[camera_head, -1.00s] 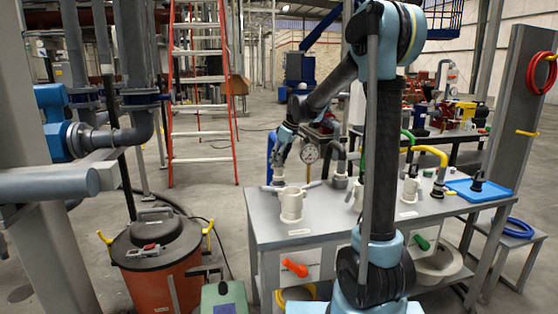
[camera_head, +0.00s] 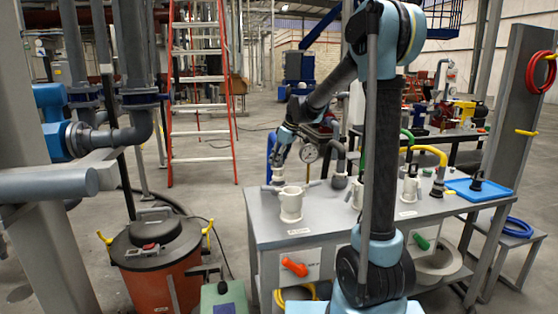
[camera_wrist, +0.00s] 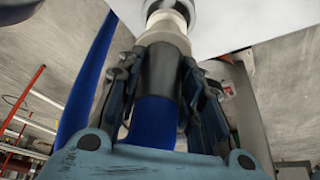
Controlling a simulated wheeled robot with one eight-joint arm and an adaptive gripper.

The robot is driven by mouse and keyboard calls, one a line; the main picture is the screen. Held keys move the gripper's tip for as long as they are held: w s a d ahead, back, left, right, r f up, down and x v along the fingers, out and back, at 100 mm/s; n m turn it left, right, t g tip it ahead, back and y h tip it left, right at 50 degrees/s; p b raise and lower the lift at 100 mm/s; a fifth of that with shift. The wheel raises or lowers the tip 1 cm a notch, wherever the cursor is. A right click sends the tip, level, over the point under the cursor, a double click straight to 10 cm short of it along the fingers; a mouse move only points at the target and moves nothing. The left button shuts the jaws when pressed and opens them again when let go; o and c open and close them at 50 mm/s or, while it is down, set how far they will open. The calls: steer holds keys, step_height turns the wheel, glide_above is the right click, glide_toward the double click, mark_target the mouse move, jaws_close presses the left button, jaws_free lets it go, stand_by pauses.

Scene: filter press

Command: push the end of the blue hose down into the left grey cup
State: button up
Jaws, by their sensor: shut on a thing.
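The blue hose (camera_wrist: 156,122) runs between my gripper's fingers in the wrist view, with a black sleeve (camera_wrist: 161,78) and a pale tip (camera_wrist: 165,32) at its end. My gripper (camera_wrist: 160,85) is shut around the sleeve. The tip points at a round grey rim (camera_wrist: 190,10), seemingly the left grey cup; how deep it sits is unclear. In the head view my gripper (camera_head: 278,160) is low over the back left of the bench, beside the hose's blue loop (camera_head: 270,146).
The grey bench (camera_head: 330,226) carries a pale two-handled vessel (camera_head: 291,204) in front. A yellow pipe (camera_head: 430,152) and blue tray (camera_head: 478,190) are farther right.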

mark_target(280, 167)
steer(key=shift+f, duration=2.8)
steer(key=o, duration=1.3)
steer(key=shift+o, duration=0.2)
steer(key=v, duration=1.1)
steer(key=s+d+m+h, duration=0.1)
steer(key=s+d+m, duration=0.2)
steer(key=s+d, duration=0.6)
steer(key=s+d+f+m+h, duration=0.1)
steer(key=s+d+f+m, duration=0.2)
steer(key=s, duration=0.6)
steer(key=s+d+f+m+h, duration=0.1)
steer(key=s+d+f+m, duration=0.2)
steer(key=s+f, duration=0.5)
steer(key=s+d+f+m+h, duration=0.1)
steer(key=s+d+f+m, duration=0.2)
steer(key=s, duration=0.9)
step_height(280, 167, down, 3)
steer(key=shift+s+d, duration=0.25)
steer(key=shift+d, duration=1)
